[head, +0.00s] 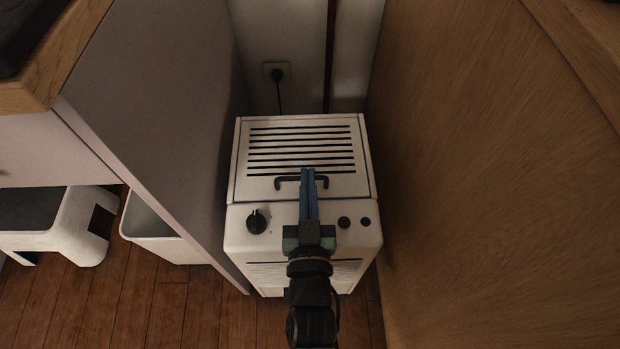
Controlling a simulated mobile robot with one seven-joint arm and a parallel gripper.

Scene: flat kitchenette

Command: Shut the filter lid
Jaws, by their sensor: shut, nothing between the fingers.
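The filter lid (301,133) is the slatted white panel on top of a white box-shaped appliance (233,245). It has several dark slots and a black bar handle (288,179) near its front edge. The lid looks about flush with the top, but from above I cannot tell whether it is fully down. My gripper (308,172) is shut and empty, its blue fingers pointing away from me. The fingertips overlap the middle of the handle in the picture; I cannot tell whether they touch it. They hide that part of the handle.
A grey panel (170,110) stands close on the left and a wooden panel (480,180) on the right, leaving a narrow bay. The appliance front has a black knob (257,221) and two dark buttons. A white bin (150,235) and step stool (70,225) stand at left.

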